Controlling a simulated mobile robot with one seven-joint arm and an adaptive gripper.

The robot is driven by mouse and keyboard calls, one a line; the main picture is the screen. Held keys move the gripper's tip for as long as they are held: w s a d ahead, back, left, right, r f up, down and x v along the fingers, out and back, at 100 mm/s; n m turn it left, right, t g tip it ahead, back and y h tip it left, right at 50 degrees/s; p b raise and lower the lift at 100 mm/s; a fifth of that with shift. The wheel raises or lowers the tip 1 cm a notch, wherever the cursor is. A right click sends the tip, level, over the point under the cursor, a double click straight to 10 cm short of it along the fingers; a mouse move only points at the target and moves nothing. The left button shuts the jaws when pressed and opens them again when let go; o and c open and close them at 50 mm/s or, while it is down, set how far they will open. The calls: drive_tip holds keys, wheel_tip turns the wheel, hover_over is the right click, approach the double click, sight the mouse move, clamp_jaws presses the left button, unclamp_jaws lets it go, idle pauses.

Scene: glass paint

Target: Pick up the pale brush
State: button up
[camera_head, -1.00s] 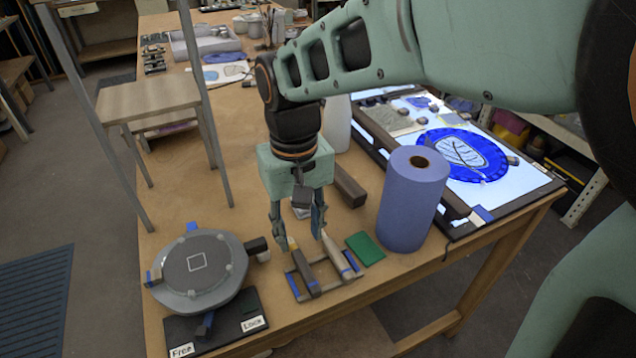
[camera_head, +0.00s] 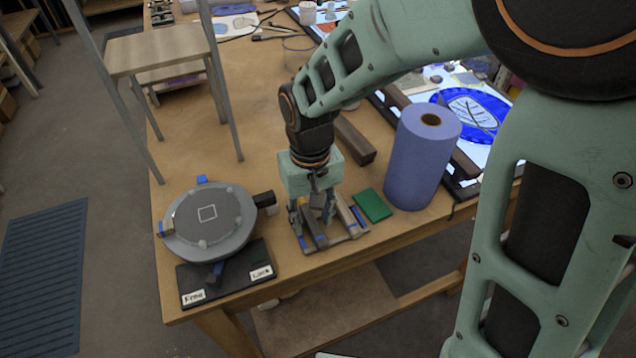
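A small rack (camera_head: 332,239) with blue bands stands near the table's front edge. A pale brush (camera_head: 347,214) lies along its right side, and a darker brush (camera_head: 314,232) lies along its left side. My gripper (camera_head: 313,213) points down, low over the rear of the rack. Its fingers are spread apart, the left one left of the dark brush and the right one close to the pale brush. I cannot tell whether either finger touches a brush. The fingers and palm partly hide the brushes' rear ends.
A round grey turntable (camera_head: 209,221) on a dark base labelled Free and Lock stands left of the rack. A green pad (camera_head: 373,205) and a tall blue roll (camera_head: 417,160) stand to the right. A dark block (camera_head: 354,140) lies behind. A lit panel is at the far right.

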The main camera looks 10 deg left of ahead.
drive_tip(key=shift+c, duration=0.2)
clamp_jaws()
drive_tip(key=shift+r, duration=0.15)
